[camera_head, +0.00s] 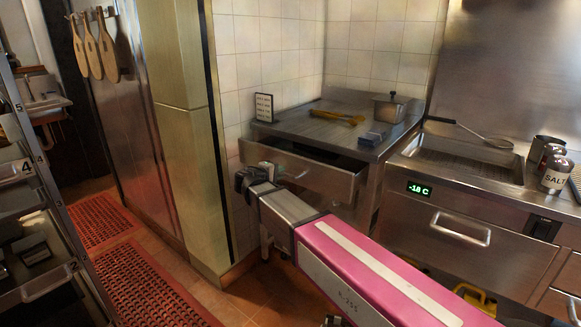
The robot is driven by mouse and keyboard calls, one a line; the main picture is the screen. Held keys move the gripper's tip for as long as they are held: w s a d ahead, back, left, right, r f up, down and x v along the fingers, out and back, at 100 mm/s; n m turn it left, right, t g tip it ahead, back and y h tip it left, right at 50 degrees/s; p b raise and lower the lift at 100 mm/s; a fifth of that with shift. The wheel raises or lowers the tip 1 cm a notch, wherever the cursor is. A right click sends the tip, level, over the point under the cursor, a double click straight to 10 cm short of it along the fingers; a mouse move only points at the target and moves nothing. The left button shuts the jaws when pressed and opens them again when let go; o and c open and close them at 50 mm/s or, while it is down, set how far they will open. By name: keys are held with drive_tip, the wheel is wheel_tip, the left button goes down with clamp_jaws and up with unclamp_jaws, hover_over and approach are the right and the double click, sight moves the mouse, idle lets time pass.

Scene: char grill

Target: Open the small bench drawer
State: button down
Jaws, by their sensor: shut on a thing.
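The small bench drawer (325,180) is under the steel bench (318,128) in the middle of the view. It stands partly open, with a dark gap showing between its front and the bench top. Its handle (296,175) is on the drawer front, and its left part is hidden by my gripper. My gripper (268,168) is at the left part of the handle, shut on it. The fingertips are small and partly hidden by my wrist. My pink and grey arm reaches in from the lower right.
On the bench are a small sign (263,107), yellow tongs (338,117), a blue-grey block (371,138) and a metal pot (390,108). A counter with a -18 C display (419,189) stands at right. Red floor mats (140,285) and a rack (35,200) are at left.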

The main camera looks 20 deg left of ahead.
drive_tip(key=f+v, duration=0.1)
drive_tip(key=v, duration=0.8)
drive_tip(key=f+v, duration=0.2)
drive_tip(key=v, duration=0.7)
drive_tip(key=shift+s+a+f, duration=0.25)
drive_tip(key=shift+s+f, duration=0.05)
drive_tip(key=shift+s, duration=0.35)
drive_tip(key=c, duration=1.1)
unclamp_jaws()
drive_tip(key=v, duration=1)
drive_tip(key=shift+s+a+r, duration=0.1)
drive_tip(key=shift+s+a, duration=0.1)
drive_tip(key=shift+s, duration=0.15)
